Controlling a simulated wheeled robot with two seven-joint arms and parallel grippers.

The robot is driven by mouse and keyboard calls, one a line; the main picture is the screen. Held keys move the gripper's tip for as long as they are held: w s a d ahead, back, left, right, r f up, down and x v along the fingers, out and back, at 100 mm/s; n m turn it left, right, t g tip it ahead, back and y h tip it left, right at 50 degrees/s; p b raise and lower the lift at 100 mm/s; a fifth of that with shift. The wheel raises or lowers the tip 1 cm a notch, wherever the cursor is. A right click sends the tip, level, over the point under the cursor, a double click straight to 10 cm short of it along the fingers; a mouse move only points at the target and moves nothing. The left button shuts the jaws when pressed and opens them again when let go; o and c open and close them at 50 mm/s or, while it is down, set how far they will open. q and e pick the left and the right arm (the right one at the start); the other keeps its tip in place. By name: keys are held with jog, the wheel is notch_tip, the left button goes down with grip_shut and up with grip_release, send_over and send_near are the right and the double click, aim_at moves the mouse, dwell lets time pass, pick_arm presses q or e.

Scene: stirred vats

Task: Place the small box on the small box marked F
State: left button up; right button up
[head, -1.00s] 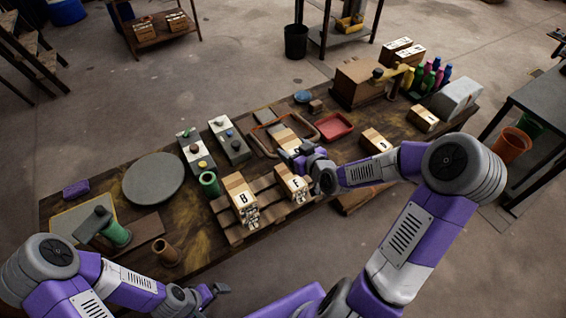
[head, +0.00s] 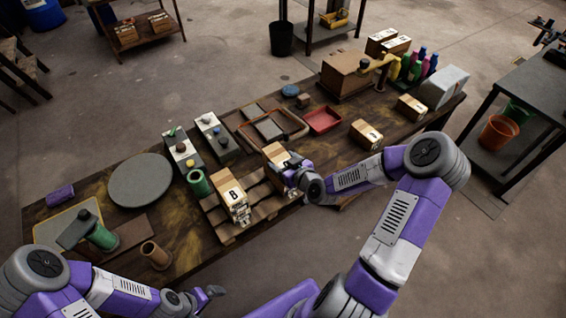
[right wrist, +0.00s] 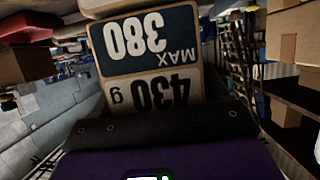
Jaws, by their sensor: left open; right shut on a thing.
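My right gripper (head: 290,168) is shut on the small box (head: 274,152), a cream-and-brown carton, at the pallet's right end. In the right wrist view a carton face (right wrist: 148,60) fills the middle, with upside-down "MAX 380" and "430 g" labels. The small box marked F cannot be made out now; my right gripper and the carton cover that part of the pallet. I cannot tell whether the held carton touches anything below. My left gripper (head: 212,293) is open and empty, off the table's front edge.
A carton marked B (head: 233,201) stands on the wooden pallet (head: 262,208), left of my right gripper. Behind are a brown-rimmed tray (head: 297,127), a red tray (head: 322,121) and switch boxes (head: 183,152). Another carton (head: 366,134) stands to the right.

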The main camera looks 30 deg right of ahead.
jog(key=shift+f, duration=0.2)
jog(key=o, duration=1.4)
jog(key=shift+r, duration=0.1)
jog(key=shift+s+r, duration=0.1)
jog(key=shift+r, duration=0.1)
jog(key=shift+p+v, duration=5.7)
jog(key=shift+v, duration=0.2)
